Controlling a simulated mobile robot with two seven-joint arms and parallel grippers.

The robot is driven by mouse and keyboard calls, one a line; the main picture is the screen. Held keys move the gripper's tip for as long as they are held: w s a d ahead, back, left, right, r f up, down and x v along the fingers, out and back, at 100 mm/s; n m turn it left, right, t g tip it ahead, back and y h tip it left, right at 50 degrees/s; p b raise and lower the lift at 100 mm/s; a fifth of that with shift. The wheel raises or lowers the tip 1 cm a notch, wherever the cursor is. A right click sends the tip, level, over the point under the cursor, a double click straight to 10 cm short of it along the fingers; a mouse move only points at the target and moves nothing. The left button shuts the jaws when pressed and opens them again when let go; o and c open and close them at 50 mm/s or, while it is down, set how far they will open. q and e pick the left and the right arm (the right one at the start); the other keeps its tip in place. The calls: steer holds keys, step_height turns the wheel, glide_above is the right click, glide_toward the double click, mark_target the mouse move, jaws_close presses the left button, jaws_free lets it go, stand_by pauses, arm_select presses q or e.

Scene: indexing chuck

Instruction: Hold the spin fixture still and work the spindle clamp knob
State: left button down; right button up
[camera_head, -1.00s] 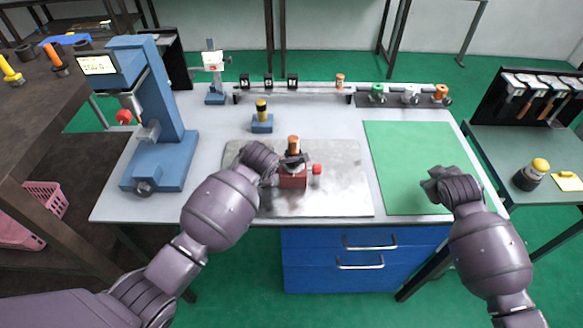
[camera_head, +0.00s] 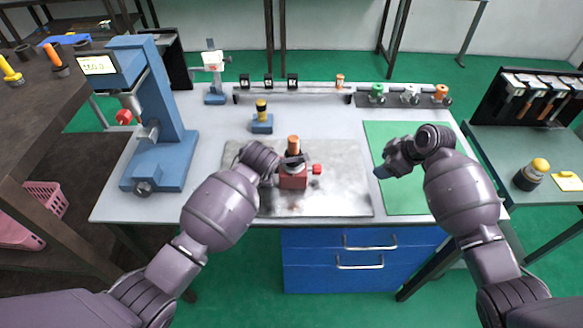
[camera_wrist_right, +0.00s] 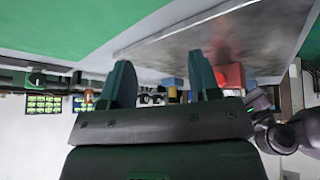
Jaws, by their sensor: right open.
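The spin fixture (camera_head: 292,181) is a small dark red block with a dark upper part and a copper-coloured cylinder on top. It stands on the grey metal plate. Its red clamp knob (camera_head: 317,169) sticks out on the right side. My left gripper (camera_head: 278,168) is at the fixture's left side; its fingers are hidden, so its grip does not show. My right gripper (camera_head: 382,173) is over the green mat's left edge, right of the knob and apart from it. In the right wrist view its fingers (camera_wrist_right: 162,78) are spread and empty, with the red fixture (camera_wrist_right: 231,76) beyond.
A blue press (camera_head: 165,140) stands on the left of the bench. A blue block with a yellow-topped part (camera_head: 262,124) sits behind the plate (camera_head: 340,190). A rail with several coloured parts runs along the back. The green mat (camera_head: 400,140) is clear of objects.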

steer(key=a+r+n+g+y, duration=0.4)
steer(key=a+r+n, duration=0.25)
steer(key=a, duration=0.25)
steer(key=shift+x, duration=5.65)
steer(key=shift+w+a+r, duration=0.1)
steer(key=c, duration=0.9)
steer(key=t, duration=0.1)
steer(key=n+t, duration=0.1)
steer(key=t, duration=0.1)
steer(key=shift+s+n+y, duration=0.25)
steer(key=shift+s+y, duration=0.05)
steer(key=n+t, duration=0.1)
steer(key=t, duration=0.2)
steer(key=shift+s+n+y, duration=0.1)
steer(key=shift+n+y, duration=0.2)
steer(key=shift+n, duration=0.1)
